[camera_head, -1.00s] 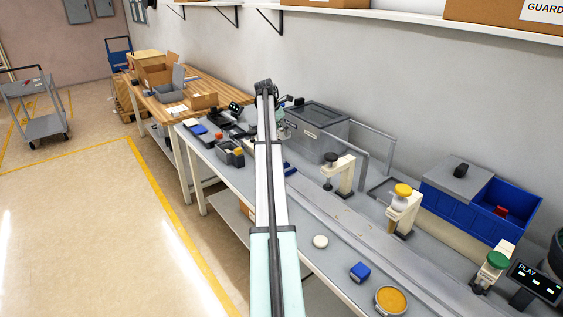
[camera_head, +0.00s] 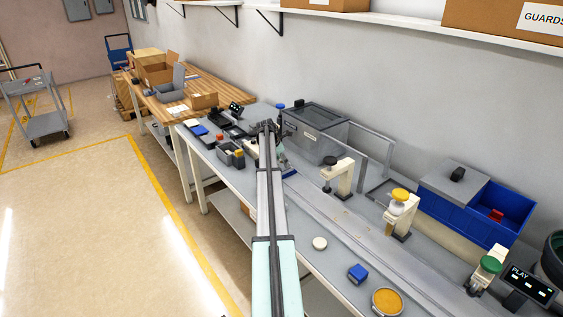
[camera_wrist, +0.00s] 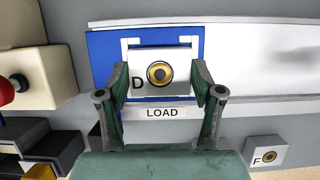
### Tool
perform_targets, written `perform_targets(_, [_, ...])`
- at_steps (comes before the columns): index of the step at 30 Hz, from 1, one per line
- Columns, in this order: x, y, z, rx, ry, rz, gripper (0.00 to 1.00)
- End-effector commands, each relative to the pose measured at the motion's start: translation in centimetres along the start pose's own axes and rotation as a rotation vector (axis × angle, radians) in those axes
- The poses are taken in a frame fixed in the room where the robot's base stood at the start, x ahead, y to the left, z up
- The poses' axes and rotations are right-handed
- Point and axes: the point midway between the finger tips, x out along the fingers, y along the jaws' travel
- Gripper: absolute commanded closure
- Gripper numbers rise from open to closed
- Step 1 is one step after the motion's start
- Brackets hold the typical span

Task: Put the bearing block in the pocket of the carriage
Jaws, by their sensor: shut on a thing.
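The bearing block (camera_wrist: 177,87), grey-white with a brass-ringed bore and a letter D, is held between the two fingers of my gripper (camera_wrist: 160,79) in the wrist view. It lies over the blue carriage (camera_wrist: 101,50), with white edges of the pocket showing at its far side. I cannot tell whether the block is seated in the pocket or just above it. A LOAD label (camera_wrist: 163,113) is on the near side. In the head view the carriage (camera_head: 287,171) is small and partly hidden by my arm.
Another block marked F (camera_wrist: 264,155) lies at lower right in the wrist view. A cream fixture with a red knob (camera_wrist: 5,92) stands at left, and dark bins (camera_wrist: 55,148) below it. A pale rail (camera_wrist: 250,60) runs right. A clear-lidded grey box (camera_head: 318,130) stands behind.

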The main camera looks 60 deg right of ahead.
Motion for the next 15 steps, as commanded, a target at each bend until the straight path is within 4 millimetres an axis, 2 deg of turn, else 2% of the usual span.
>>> perform_targets(3, [0.64, 0.0, -0.25, 0.001, -0.001, 0.001, 0.79])
perform_targets(13, [0.93, 0.0, -0.38, 0.001, -0.001, 0.0, 0.79])
perform_targets(14, [0.99, -0.01, -0.41, 0.001, 0.0, 0.0, 0.3])
perform_targets(15, [0.94, 0.0, -0.39, 0.001, 0.0, 0.0, 0.16])
